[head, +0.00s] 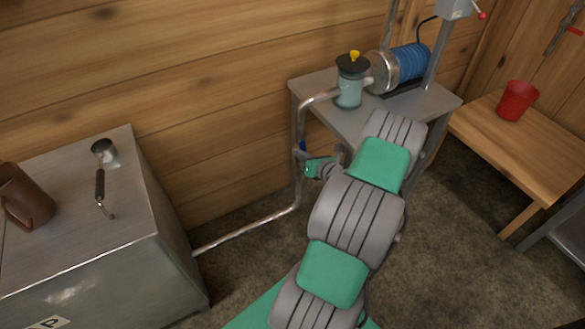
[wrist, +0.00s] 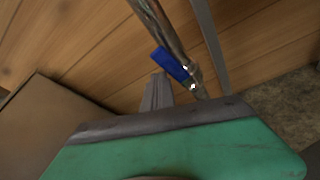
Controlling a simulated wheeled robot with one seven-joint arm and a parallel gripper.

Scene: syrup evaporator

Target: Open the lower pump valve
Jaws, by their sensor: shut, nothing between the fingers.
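The lower pump valve has a blue lever handle (wrist: 170,65) on a metal pipe (wrist: 157,28). In the wrist view the handle slants down to the right, close beside the pipe, with its lower end at the valve body (wrist: 193,84). A small bit of the blue handle (head: 302,147) shows in the head view, left of the pump table. My gripper (wrist: 159,77) is shut and empty, its tips just below the handle in the wrist view. I cannot tell whether they touch it. In the head view the fingertips are hard to make out at the pipe.
The pump table (head: 436,103) carries a blue motor (head: 411,62) and a glass jar with a black lid (head: 350,87). A metal cabinet (head: 70,230) stands left, and a wooden bench (head: 520,160) with a red cup (head: 516,101) right. A pipe (head: 245,232) runs low along the wall.

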